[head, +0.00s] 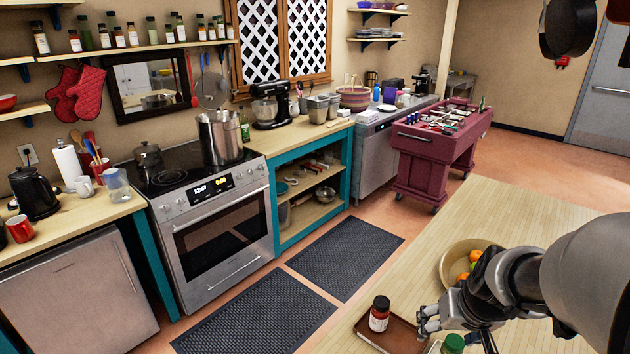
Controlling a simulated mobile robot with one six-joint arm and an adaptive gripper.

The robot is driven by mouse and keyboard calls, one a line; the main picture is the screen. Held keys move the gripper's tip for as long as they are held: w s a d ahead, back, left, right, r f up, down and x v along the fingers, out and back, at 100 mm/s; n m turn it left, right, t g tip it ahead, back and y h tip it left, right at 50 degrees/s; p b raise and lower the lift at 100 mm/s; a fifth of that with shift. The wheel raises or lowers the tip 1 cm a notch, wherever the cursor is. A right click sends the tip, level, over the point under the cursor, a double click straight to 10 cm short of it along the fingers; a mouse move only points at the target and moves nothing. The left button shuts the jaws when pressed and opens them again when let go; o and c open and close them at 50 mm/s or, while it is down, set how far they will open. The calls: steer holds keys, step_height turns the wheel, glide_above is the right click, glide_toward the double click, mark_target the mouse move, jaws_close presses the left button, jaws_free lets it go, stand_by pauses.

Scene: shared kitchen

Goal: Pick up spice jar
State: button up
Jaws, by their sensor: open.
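A small spice jar (379,316) with a black lid, a white label and dark red contents stands upright on a brown tray (403,335) at the bottom of the head view. A second jar with a green lid (453,343) shows at the bottom edge, partly cut off by the frame. My gripper (427,320) reaches in from the right, over the tray's right side. Its fingers are open and point left toward the red spice jar, with a visible gap to it. Nothing shows between the fingers.
A bowl of fruit (449,262) stands on the wooden table (520,215) behind my gripper, partly hidden by my arm. The table beyond the bowl is clear. Across the floor mats (345,252) are the stove (215,225) and counters. More spice jars (118,37) line a wall shelf.

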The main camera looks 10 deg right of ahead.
steer(key=m, duration=0.1)
glide_toward(453, 347)
steer(key=shift+h, duration=0.3)
steer(key=b+x, duration=0.3)
steer(key=x, duration=0.5)
steer(key=shift+a, duration=0.2)
steer(key=shift+d+b+x, duration=0.15)
steer(key=shift+b+x, duration=0.6)
steer(key=shift+x, duration=0.75)
steer(key=shift+d+b+x, duration=0.2)
steer(key=shift+b+x, duration=0.55)
steer(key=shift+x, duration=0.75)
steer(key=shift+s, duration=0.1)
steer(key=shift+c, duration=0.5)
steer(key=shift+r, duration=0.1)
steer(key=c, duration=1.2)
